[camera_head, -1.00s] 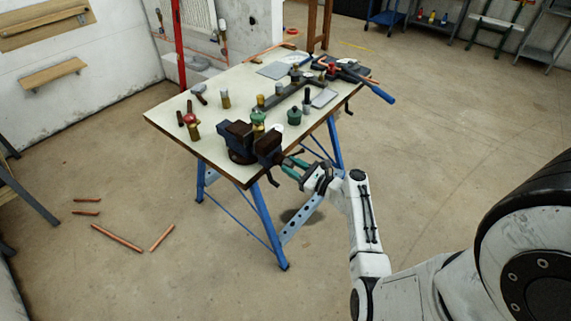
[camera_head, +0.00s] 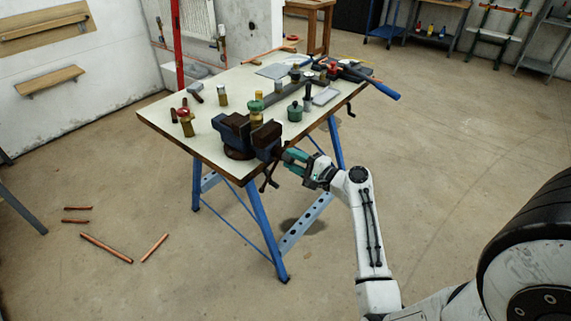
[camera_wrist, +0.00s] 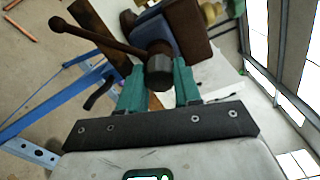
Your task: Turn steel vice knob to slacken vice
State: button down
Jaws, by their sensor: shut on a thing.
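The vice (camera_head: 243,138) is dark blue with brown jaws and sits on the near corner of the workbench; its jaws also show in the wrist view (camera_wrist: 185,35). Its round steel knob (camera_wrist: 158,68) lies between the green fingers of my gripper (camera_wrist: 158,88). A brown handle bar with a ball end (camera_wrist: 92,34) runs from the knob to the upper left. In the head view my gripper (camera_head: 292,160) reaches the front of the vice from the right and is shut on the knob. The fingers hide part of the knob there.
The workbench (camera_head: 165,125) has blue legs and carries brass fittings, a green pot (camera_head: 294,111) and a blue-handled tool (camera_head: 384,90). Copper pipes (camera_head: 106,248) lie on the floor at left. The floor right of the bench is clear.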

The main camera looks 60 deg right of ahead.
jog(key=n+b, duration=0.5)
jog(key=shift+w+f, duration=0.15)
jog(key=n+b, duration=0.5)
jog(key=b, duration=0.1)
jog(key=shift+a+n+b, duration=0.1)
jog(key=shift+n+b, duration=0.2)
jog(key=shift+n, duration=0.1)
jog(key=c, duration=1.1)
grip_release()
jog(key=shift+r+p, duration=0.3)
jog(key=shift+c, duration=0.2)
jog(key=shift+o, duration=0.9)
jog(key=shift+f, duration=0.1)
jog(key=v, duration=0.7)
